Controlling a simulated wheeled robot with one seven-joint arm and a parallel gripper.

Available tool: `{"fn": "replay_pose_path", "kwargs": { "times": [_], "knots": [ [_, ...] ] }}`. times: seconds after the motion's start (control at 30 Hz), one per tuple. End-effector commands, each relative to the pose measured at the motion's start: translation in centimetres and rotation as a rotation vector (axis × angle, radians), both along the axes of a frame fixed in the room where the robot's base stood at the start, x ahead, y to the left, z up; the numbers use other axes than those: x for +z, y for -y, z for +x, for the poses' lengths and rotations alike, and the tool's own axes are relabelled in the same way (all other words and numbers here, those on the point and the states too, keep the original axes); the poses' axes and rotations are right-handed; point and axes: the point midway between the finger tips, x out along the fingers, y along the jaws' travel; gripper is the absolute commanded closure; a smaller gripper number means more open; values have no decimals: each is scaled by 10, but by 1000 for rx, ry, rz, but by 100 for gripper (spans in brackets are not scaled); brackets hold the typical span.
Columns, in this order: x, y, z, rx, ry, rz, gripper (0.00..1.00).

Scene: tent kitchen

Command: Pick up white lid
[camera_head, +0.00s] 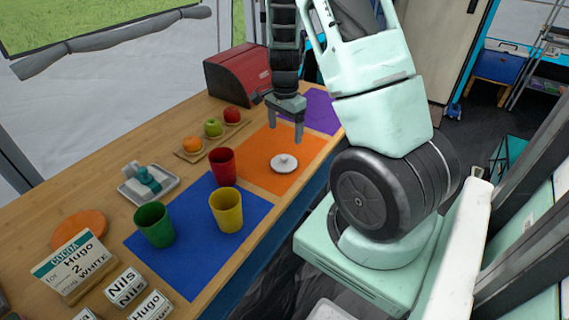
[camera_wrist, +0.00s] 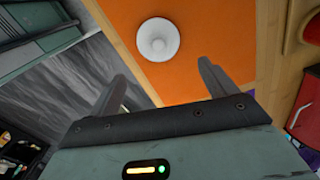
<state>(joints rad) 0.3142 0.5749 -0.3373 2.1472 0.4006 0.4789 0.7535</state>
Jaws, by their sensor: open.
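The white lid (camera_head: 284,163) is round with a small knob on top. It lies flat on the orange mat (camera_head: 258,172) in the head view. My gripper (camera_head: 284,131) is open and empty, above the mat and a little behind the lid, with its fingers pointing down. In the wrist view the lid (camera_wrist: 158,39) shows whole on the orange mat, beyond my open fingertips (camera_wrist: 164,72). Nothing touches the lid.
A red cup (camera_head: 222,166), yellow cup (camera_head: 226,210) and green cup (camera_head: 155,224) stand left of the lid. A fruit board (camera_head: 188,154) and red box (camera_head: 238,72) are farther back. A blue mat (camera_head: 190,262) and purple mat (camera_head: 322,112) flank the orange one.

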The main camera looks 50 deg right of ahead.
Motion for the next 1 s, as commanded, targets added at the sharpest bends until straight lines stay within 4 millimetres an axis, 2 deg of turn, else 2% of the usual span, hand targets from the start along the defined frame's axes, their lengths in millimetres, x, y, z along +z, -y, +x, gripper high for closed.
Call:
{"fn": "replay_pose_path", "kwargs": {
  "times": [0.1,0.23,0.47,0.8,1.0],
  "knots": [
    [-27,0,-1,-2,-4,2,16],
    [-47,0,-1,1,-3,1,16],
    [-62,-1,0,1,0,0,16],
    [-106,-3,-2,2,-1,1,16],
    [-110,-3,-2,2,1,1,16]
  ]
}}
